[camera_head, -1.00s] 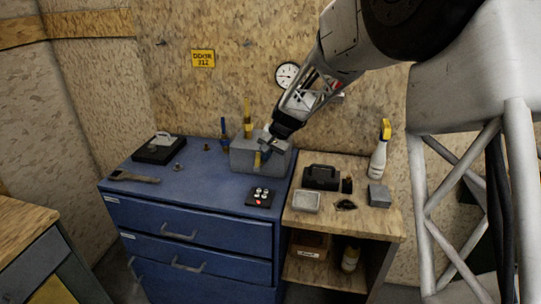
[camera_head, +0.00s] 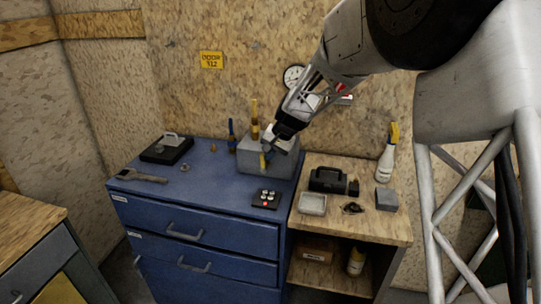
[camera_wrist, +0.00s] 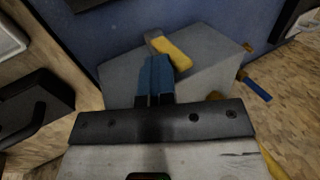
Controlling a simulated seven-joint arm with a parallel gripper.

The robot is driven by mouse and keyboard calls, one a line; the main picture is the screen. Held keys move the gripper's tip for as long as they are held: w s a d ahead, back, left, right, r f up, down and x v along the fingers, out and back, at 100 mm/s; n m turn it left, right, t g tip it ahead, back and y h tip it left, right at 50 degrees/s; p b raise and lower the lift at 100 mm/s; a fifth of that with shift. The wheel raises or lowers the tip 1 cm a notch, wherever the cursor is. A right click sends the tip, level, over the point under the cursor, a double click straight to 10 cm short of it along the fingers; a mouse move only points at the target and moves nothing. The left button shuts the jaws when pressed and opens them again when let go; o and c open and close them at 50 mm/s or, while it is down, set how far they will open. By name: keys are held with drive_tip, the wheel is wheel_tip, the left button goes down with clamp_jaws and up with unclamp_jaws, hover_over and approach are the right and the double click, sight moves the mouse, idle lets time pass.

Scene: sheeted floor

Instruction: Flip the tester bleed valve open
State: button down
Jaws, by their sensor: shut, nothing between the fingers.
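The tester is a grey block (camera_head: 251,159) on the blue cabinet; it fills the middle of the wrist view (camera_wrist: 120,78). A short yellow lever (camera_head: 263,162), apparently the bleed valve's, is at its front. In the wrist view the yellow lever (camera_wrist: 173,48) lies slantwise beside a pale metal piece. My gripper (camera_head: 270,153) is over the block, close to the lever. Its blue fingers (camera_wrist: 155,75) are shut and empty, with tips just short of the lever; contact cannot be told. A taller yellow and brass upright part (camera_head: 254,118) stands at the block's back.
A blue-handled tool (camera_head: 231,135) stands left of the block. A black button box (camera_head: 266,199) lies in front. A wrench (camera_head: 142,176) and black case (camera_head: 166,150) are farther left. The wooden side table (camera_head: 330,231) holds a black case and spray bottle (camera_head: 387,155).

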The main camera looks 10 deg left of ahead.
drive_tip(key=d+v, duration=0.1)
drive_tip(key=v, duration=1)
drive_tip(key=shift+d, duration=0.45)
drive_tip(key=shift+s+d, duration=0.1)
drive_tip(key=s+d+r+t+h, duration=0.1)
drive_tip(key=s+d+r, duration=0.2)
drive_tip(key=s+d, duration=0.7)
drive_tip(key=s+d+r+t+h, duration=0.1)
drive_tip(key=s+d+r, duration=0.2)
drive_tip(key=s+d, duration=0.7)
drive_tip(key=s+d+f+h, duration=0.1)
drive_tip(key=s+d, duration=0.5)
drive_tip(key=s, duration=0.6)
drive_tip(key=s+d+f+h, duration=0.2)
drive_tip(key=s+d+f, duration=0.2)
drive_tip(key=s+d, duration=0.3)
drive_tip(key=s, duration=0.5)
drive_tip(key=shift+s+t, duration=0.15)
drive_tip(key=shift+t, duration=0.15)
